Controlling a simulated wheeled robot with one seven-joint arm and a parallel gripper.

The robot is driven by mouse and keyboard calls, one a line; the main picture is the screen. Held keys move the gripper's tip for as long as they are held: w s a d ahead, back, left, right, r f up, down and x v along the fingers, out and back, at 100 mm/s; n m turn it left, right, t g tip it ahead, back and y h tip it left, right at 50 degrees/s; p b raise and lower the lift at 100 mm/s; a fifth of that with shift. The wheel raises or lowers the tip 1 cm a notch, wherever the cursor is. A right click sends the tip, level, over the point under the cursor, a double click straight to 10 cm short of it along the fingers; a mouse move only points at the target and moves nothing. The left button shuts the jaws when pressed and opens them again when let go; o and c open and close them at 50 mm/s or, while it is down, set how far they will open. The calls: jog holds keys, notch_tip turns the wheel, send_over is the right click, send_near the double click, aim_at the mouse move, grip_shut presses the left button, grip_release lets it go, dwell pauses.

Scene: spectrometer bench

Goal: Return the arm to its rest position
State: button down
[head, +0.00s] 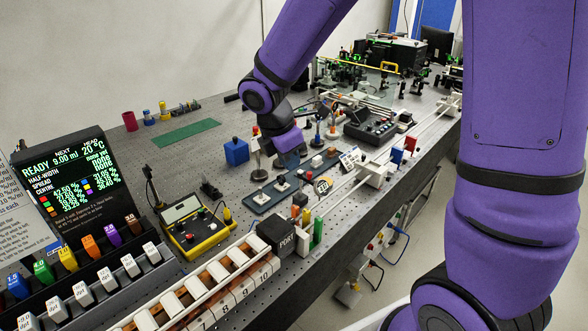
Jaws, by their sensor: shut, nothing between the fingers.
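My purple arm (300,45) reaches in from the top and bends down over the middle of the bench. My gripper (291,158) is at its end, pointing down, shut and empty. It is small in this view, and its fingertips are hard to make out against the dark parts behind. It hangs above or just behind the blue-grey plate with metal posts (265,199). I cannot tell the exact height of the gripper over the bench.
A blue block (236,152) and a post on a round base stand just left of the gripper. A yellow meter (193,226), a black PORT box (277,236) and a lit display (70,170) stand nearer. A white rail (428,124) runs along the bench's right side.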

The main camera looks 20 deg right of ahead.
jog(key=shift+r, duration=0.2)
dwell(0.4)
jog(key=s+d+r+m+t+y, duration=0.1)
jog(key=s+d+r+m+t, duration=0.1)
jog(key=s+r+m, duration=0.6)
jog(key=s+d+r+m+t+y, duration=0.2)
jog(key=s+d+r+m, duration=0.3)
jog(key=s+r+m, duration=0.4)
jog(key=s+m+t, duration=0.1)
jog(key=s+m, duration=0.1)
jog(key=s, duration=0.2)
jog(key=shift+d+m, duration=0.2)
jog(key=shift+m, duration=0.1)
jog(key=shift+r, duration=0.1)
